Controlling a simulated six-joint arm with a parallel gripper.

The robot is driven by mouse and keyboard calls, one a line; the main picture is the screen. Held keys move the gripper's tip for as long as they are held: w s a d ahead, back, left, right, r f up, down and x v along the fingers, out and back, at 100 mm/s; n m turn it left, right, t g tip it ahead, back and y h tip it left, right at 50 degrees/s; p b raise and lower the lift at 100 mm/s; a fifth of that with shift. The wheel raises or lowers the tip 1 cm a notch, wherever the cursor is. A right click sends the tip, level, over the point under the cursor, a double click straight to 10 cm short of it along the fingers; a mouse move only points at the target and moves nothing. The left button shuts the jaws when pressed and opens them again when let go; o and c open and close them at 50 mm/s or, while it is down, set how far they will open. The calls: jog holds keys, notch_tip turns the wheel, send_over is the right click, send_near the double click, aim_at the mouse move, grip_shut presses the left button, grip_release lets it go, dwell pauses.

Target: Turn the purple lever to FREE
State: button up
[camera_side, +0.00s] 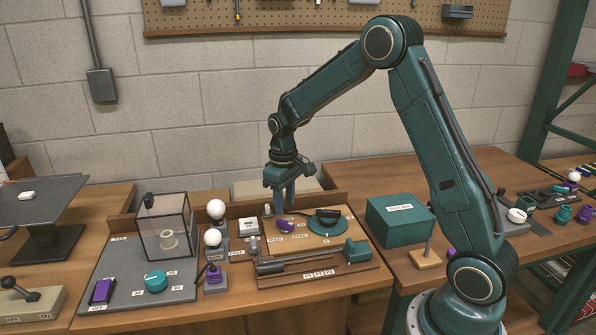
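A purple lever part (285,225) sits on the wooden board in the middle of the bench, with small white labels around it. The label words are too small to read surely, so I cannot tell which position it points to. My gripper (285,208) points down just above this purple part and seems apart from it. Its fingers are close together in this view, and I cannot tell whether they are open. Nothing can be seen held in it.
A teal and black dial (323,233) stands right of the purple part. A long metal bar (300,262) with a teal block lies in front. A teal box (400,220) is farther right. Lamps with white bulbs (213,238) and a clear case (165,228) stand left.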

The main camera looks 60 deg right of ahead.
aim_at(285, 223)
notch_tip(285, 223, up, 8)
dwell(0.4)
jog(key=shift+r, duration=0.15)
jog(key=s+a+r+t, duration=0.3)
jog(key=s+a+r, duration=0.4)
jog(key=s+r, duration=0.45)
jog(key=s+a+f+t, duration=0.1)
jog(key=s+a, duration=0.1)
jog(key=s, duration=0.5)
jog(key=s+a+f+t, duration=0.1)
jog(key=s+a, duration=0.1)
jog(key=s, duration=0.6)
jog(key=shift+a+f+t, duration=0.15)
jog(key=shift+f+t, duration=0.15)
jog(key=shift+f, duration=0.05)
